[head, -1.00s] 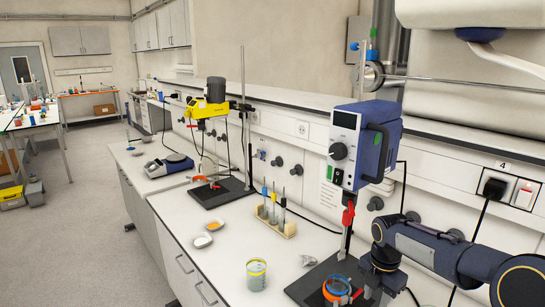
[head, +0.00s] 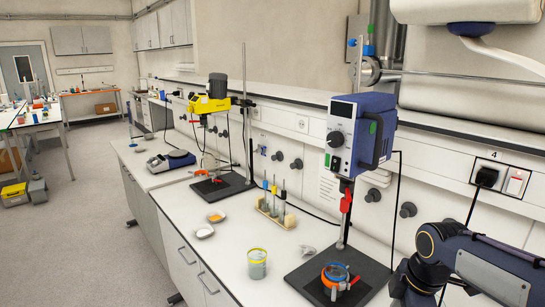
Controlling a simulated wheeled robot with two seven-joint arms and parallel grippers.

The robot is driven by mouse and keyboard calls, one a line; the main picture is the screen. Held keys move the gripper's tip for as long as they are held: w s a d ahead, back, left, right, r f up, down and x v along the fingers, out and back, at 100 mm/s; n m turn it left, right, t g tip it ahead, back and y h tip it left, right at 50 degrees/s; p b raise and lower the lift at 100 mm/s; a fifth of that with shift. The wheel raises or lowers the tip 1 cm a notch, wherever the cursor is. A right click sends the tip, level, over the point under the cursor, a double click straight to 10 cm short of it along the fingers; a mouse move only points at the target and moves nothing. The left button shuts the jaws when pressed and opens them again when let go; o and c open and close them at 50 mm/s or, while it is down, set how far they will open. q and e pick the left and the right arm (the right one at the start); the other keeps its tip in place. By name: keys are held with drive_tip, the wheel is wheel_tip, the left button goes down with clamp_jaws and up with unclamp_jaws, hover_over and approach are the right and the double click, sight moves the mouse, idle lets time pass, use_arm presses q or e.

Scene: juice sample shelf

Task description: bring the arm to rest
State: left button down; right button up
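My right arm (head: 455,250) comes in from the lower right. Its bent dark blue-grey links stand in front of the bench, right of the black stand base. The wrist end runs down to the bottom edge, and no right gripper fingers show. My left arm and gripper are out of the picture.
A blue stirrer (head: 358,135) hangs on a stand above the vessel. A yellow-rimmed beaker (head: 257,264), a rack of tubes (head: 275,213) and two small dishes (head: 203,231) stand on the white bench. A yellow stirrer (head: 208,104) is farther back.

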drive_tip(key=s+a+f+m+t+y+b, duration=0.1)
drive_tip(key=s+a+f+m, duration=0.1)
drive_tip(key=s+m, duration=0.6)
drive_tip(key=s+a+f+m+t+y+b, duration=0.1)
drive_tip(key=s+a+f+m+t, duration=0.1)
drive_tip(key=s+m, duration=0.7)
drive_tip(key=s+a, duration=0.1)
drive_tip(key=s, duration=0.2)
drive_tip(key=shift+a+t+y, duration=0.25)
drive_tip(key=shift+t+y, duration=0.05)
drive_tip(key=shift+y, duration=0.1)
drive_tip(key=shift+f, duration=0.1)
